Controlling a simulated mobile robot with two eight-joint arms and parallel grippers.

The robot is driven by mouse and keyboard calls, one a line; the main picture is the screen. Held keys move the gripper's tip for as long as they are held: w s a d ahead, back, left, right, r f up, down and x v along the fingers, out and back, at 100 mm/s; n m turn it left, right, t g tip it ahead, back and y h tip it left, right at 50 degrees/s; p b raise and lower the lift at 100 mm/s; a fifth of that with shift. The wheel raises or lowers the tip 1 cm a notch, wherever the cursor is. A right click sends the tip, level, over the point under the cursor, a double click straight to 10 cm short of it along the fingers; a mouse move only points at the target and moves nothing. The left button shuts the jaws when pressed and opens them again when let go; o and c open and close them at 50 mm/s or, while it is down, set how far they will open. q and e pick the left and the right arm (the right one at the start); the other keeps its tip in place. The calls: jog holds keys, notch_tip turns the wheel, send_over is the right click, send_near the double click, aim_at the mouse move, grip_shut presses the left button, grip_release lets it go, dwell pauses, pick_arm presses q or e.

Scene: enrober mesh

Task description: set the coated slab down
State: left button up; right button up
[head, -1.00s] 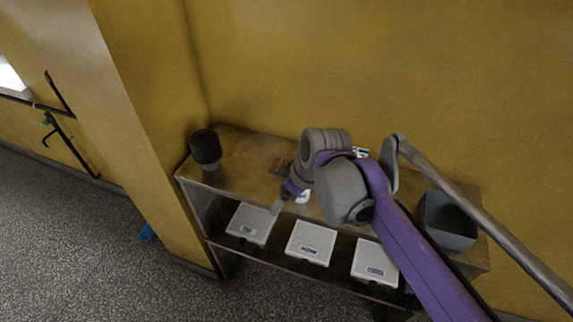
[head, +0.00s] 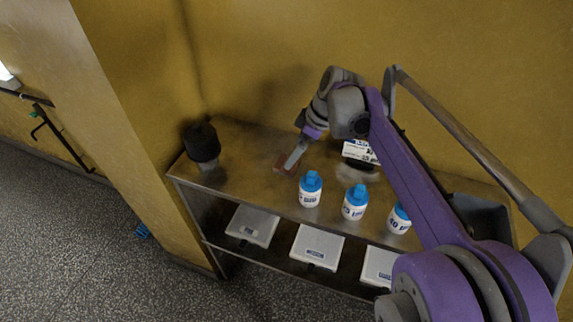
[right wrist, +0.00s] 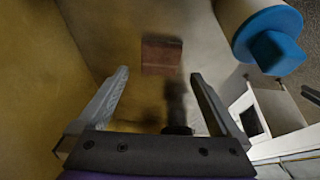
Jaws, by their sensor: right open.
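The coated slab (head: 284,164) is a small reddish-brown block on the top board of the shelf unit (head: 245,180). In the right wrist view the slab (right wrist: 161,55) shows beyond the fingertips, with nothing gripping it. My right gripper (head: 292,160) is beside the slab in the head view and partly overlaps it there. In the right wrist view the right gripper (right wrist: 160,75) has its two fingers wide apart, with no slab between them. My left gripper is not in view.
Blue-capped white bottles (head: 310,189) stand along the front edge; one cap (right wrist: 270,40) is close in the wrist view. A black-topped object (head: 202,145) stands at the left end, a grey bin (head: 484,218) at the right. White boxes (head: 252,225) fill the lower shelf.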

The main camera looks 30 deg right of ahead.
aim_at(278, 168)
jog(key=x, duration=0.5)
jog(key=shift+d, duration=0.1)
jog(key=shift+s, duration=0.1)
jog(key=c, duration=1.5)
jog(key=shift+o, duration=0.2)
jog(key=shift+r, duration=0.15)
